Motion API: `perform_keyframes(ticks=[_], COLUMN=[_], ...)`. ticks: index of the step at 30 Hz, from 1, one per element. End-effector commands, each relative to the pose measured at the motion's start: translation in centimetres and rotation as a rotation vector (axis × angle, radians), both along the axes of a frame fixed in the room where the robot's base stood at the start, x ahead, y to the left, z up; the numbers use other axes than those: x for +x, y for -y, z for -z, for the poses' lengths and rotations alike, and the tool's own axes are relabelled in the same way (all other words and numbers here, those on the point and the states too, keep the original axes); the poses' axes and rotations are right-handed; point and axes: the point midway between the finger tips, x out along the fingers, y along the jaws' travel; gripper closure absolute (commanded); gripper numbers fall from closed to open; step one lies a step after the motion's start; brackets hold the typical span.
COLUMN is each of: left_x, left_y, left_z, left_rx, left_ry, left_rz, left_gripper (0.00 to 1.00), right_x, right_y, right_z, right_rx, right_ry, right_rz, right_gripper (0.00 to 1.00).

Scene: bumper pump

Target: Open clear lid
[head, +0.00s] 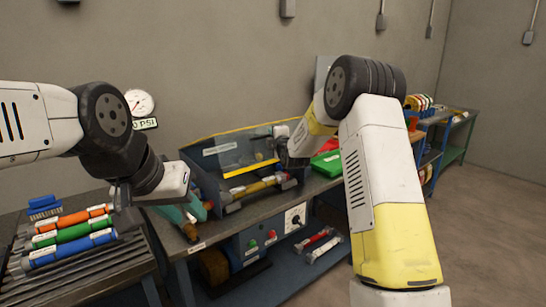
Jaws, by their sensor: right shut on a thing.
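The clear lid (232,157) is a see-through panel with yellow edging on the blue-grey bench unit in the middle of the head view. It stands tilted up at an angle above a yellow tube (252,187) in the unit's trough. My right gripper (280,138) is at the right end of the lid and shut on it; its fingertips are small and partly hidden by the wrist. My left gripper (122,196) hangs to the left, apart from the lid, above the bench's left end. Its fingers are too dark to show their opening.
A rack (70,262) at the left holds orange, green and blue tubes. A teal part (180,215) lies left of the unit. Green and red bins (326,162) stand behind my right arm. A lower shelf holds red and white tubes (318,241). Open floor lies at the right.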

Motion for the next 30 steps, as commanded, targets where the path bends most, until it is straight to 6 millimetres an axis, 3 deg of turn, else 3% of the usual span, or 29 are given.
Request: perform_keyframes(ticks=[1, 3, 12, 18, 29, 30], left_x=[0.0, 0.0, 0.0, 0.0, 0.0, 0.0], left_y=[0.0, 0.0, 0.0, 0.0, 0.0, 0.0], left_z=[0.0, 0.0, 0.0, 0.0, 0.0, 0.0], left_rx=[0.000, 0.000, 0.000, 0.000, 0.000, 0.000], left_ry=[0.000, 0.000, 0.000, 0.000, 0.000, 0.000], left_rz=[0.000, 0.000, 0.000, 0.000, 0.000, 0.000], left_gripper=[0.64, 0.64, 0.64, 0.64, 0.64, 0.70], right_x=[0.4, 1.0, 3.0, 3.5, 3.5, 3.5], right_y=[-0.5, -0.9, -2.3, -2.6, -2.6, -2.6], right_z=[-1.9, -3.8, -8.8, -9.8, -9.9, -9.9], right_rx=[0.002, 0.002, 0.002, 0.002, 0.002, 0.002], right_ry=[0.011, 0.011, 0.007, 0.005, 0.004, 0.004], right_rz=[-0.002, -0.003, -0.001, -0.001, -0.001, -0.001], right_gripper=[1.00, 1.00, 1.00, 1.00, 1.00, 1.00])
